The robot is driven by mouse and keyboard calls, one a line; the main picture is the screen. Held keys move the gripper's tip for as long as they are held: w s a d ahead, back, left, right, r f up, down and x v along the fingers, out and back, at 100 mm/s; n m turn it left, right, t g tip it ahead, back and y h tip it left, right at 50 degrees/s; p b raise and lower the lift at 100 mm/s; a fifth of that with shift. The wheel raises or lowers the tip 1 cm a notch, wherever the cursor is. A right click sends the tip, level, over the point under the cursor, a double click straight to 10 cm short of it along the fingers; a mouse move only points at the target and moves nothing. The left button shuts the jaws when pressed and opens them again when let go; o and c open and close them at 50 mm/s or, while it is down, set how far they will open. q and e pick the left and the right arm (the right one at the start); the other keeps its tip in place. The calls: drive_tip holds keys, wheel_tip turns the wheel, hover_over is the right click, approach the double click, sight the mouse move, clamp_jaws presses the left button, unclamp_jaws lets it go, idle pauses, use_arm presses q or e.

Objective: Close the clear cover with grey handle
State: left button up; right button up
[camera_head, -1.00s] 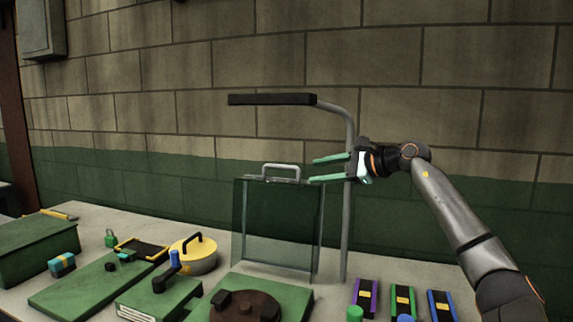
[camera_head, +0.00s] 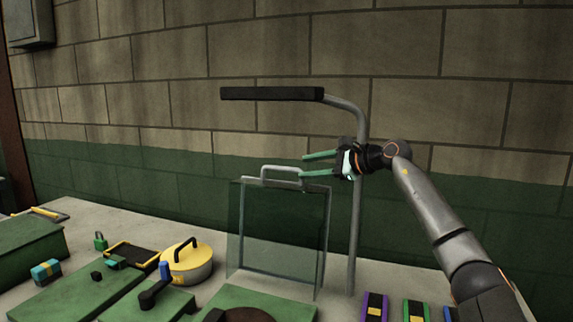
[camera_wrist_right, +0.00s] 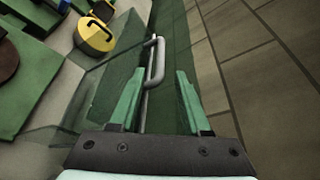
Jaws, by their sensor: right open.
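The clear cover (camera_head: 270,225) stands upright, raised on the table in the head view, with its grey handle (camera_head: 281,170) along the top edge. My right gripper (camera_head: 303,165) is open, with green fingers pointing left at the right end of the handle. In the right wrist view the handle (camera_wrist_right: 154,62) lies ahead between the two open fingers (camera_wrist_right: 158,95), nearer the left one; I cannot tell whether it touches. The cover's clear pane (camera_wrist_right: 85,95) shows at the left there. My left gripper is not in view.
A grey post (camera_head: 354,230) with a black bar (camera_head: 270,94) rises just behind the gripper. A yellow lidded pot (camera_head: 187,265), a green padlock (camera_head: 100,241) and green boxes crowd the table to the left. A block wall stands behind.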

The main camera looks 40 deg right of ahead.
sight(290, 169)
drive_tip(key=p+x, duration=0.1)
drive_tip(key=x, duration=0.5)
drive_tip(key=shift+w+r+p, duration=0.15)
drive_tip(key=shift+w+p, duration=0.05)
drive_tip(key=shift+p, duration=0.2)
drive_tip(key=shift+x, duration=0.8)
clamp_jaws()
